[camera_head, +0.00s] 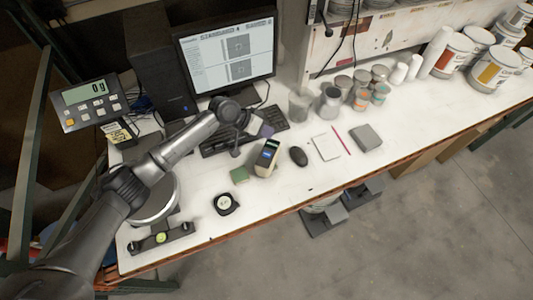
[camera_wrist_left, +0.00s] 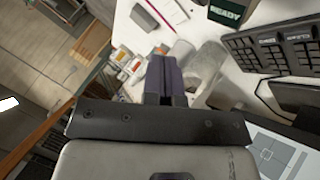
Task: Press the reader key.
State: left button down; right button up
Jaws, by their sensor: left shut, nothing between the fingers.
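The reader (camera_head: 266,155) is a small handheld device with a lit blue screen, standing on the white bench in front of the keyboard. In the left wrist view its dark screen (camera_wrist_left: 228,12) reads READY at the top edge; the rest of it is cut off, and I cannot make out its key. My left gripper (camera_head: 265,131) reaches in from the left, above the keyboard and just behind the reader, apart from it. Its purple fingers (camera_wrist_left: 164,72) are shut together with nothing between them. My right gripper is in neither view.
The keyboard (camera_head: 218,138) and monitor (camera_head: 224,50) are behind the reader. A black mouse (camera_head: 298,156), notepad (camera_head: 326,146) and grey box (camera_head: 366,137) lie to its right, a green block (camera_head: 239,174) to its left. Cups and cans stand further back right.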

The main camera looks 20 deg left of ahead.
pick_arm(q)
jog(key=shift+f, duration=0.1)
jog(key=b, duration=0.6)
send_over(266, 153)
notch_tip(266, 153, down, 6)
jog(key=shift+f, duration=0.25)
jog(key=shift+f+b, duration=0.6)
jog(key=shift+f, duration=0.45)
dwell(0.8)
jog(key=shift+f, duration=0.1)
